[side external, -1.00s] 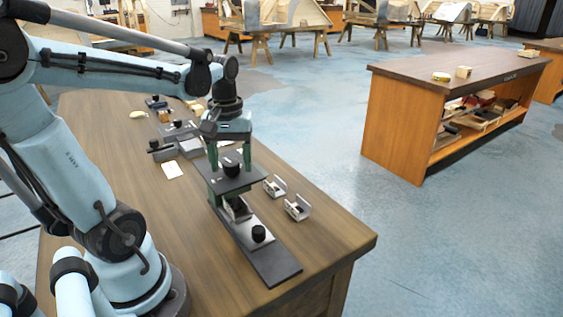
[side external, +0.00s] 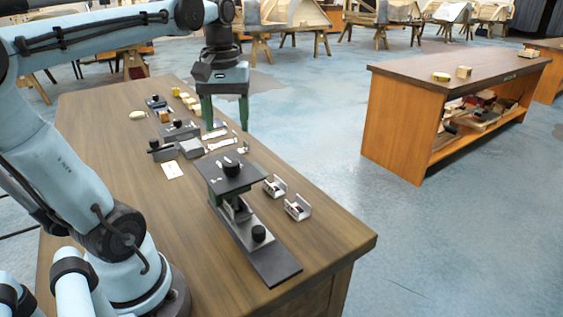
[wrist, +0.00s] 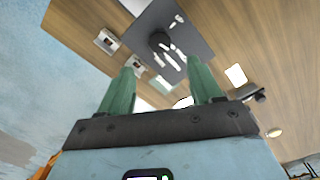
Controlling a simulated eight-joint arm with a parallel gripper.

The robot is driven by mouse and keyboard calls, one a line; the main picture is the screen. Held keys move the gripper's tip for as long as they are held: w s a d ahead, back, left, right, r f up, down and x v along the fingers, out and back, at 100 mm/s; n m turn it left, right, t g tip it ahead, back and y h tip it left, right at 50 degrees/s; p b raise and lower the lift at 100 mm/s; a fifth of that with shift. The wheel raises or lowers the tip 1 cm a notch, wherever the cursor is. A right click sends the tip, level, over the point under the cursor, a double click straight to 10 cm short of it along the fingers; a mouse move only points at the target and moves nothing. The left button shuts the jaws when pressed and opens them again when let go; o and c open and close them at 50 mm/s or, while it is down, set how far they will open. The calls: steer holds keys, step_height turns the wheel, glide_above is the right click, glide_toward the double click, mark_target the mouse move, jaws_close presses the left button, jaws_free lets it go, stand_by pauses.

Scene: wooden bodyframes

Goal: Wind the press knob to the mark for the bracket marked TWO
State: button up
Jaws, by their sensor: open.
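The press (side external: 222,182) stands on the bench with a dark top plate that carries a black round knob (side external: 231,168). A small white mark shows by the knob, too small to read. In the wrist view the knob (wrist: 159,40) sits on the dark plate (wrist: 190,42) among several white marks I cannot read. My gripper (side external: 225,125) is open and empty, raised above and behind the press, clear of the knob. Two small metal brackets (side external: 274,187) (side external: 297,208) lie right of the press; I cannot read their markings. They also show in the wrist view (wrist: 106,40).
A second black knob (side external: 259,234) sits on the press's low front rail (side external: 272,268). A white card (side external: 173,171) lies left of the press. Several blocks and fixtures (side external: 180,130) crowd the bench's far end.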

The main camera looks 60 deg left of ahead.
steer(key=shift+r, duration=1.2)
steer(key=w+d+f+m+t, duration=0.4)
steer(key=d+f+m+t, duration=0.3)
steer(key=d+f+m, duration=0.4)
steer(key=d+f, duration=0.1)
steer(key=d, duration=0.1)
steer(key=shift+d, duration=0.4)
